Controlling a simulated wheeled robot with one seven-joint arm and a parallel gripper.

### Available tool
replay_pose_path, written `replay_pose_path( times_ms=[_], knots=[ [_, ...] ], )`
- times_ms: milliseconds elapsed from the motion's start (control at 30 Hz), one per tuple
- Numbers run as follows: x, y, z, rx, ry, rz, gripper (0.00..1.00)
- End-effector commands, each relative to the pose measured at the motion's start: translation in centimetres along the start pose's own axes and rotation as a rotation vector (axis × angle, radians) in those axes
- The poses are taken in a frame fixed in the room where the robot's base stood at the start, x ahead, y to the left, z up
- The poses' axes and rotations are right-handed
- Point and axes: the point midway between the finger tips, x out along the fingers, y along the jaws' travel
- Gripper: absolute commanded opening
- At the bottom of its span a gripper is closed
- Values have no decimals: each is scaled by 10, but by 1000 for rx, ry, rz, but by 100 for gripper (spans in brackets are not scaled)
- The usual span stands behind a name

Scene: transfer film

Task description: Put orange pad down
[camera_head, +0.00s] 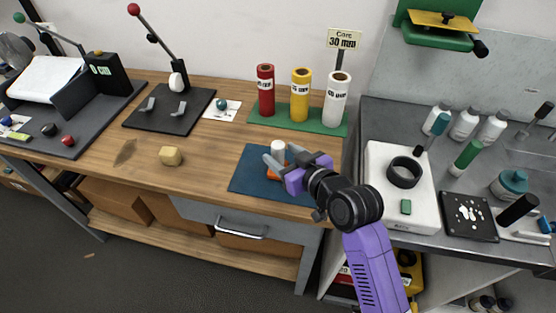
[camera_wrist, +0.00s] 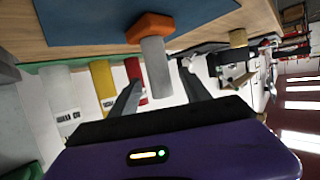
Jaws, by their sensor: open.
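The orange pad (camera_wrist: 150,27) rests on the dark blue mat (camera_head: 250,168), with a pale cylinder (camera_wrist: 157,66) joined to or standing on it. In the head view, a bit of orange (camera_head: 274,175) shows below my gripper, mostly hidden by it, and the white cylinder top (camera_head: 278,147) shows by the fingers. My gripper (camera_wrist: 160,78) is open and empty. Its two fingers lie to either side of the cylinder's free end in the wrist view, with gaps showing. I cannot tell their exact depth.
Red (camera_head: 265,90), yellow (camera_head: 300,94) and white (camera_head: 337,99) rolls stand on a green base behind the mat. A tan block (camera_head: 171,155) sits to the left. A white slab (camera_head: 391,217) with a black ring lies on the right bench. Bare wood lies left of the mat.

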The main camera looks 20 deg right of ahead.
Motion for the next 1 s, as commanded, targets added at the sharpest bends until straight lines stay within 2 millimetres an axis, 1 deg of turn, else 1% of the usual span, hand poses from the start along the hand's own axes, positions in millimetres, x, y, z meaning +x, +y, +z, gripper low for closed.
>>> replay_pose_path(
  times_ms=[100,200,467,567,700,767,1000],
  knots=[
    [15,1,-1,0,0,1,55],
    [23,1,0,0,1,1,55],
    [25,0,0,0,1,1,55],
    [25,0,0,0,1,1,38],
    [25,0,0,0,1,1,10],
    [25,0,0,0,1,1,0],
    [25,0,0,0,1,1,0]
  ],
)
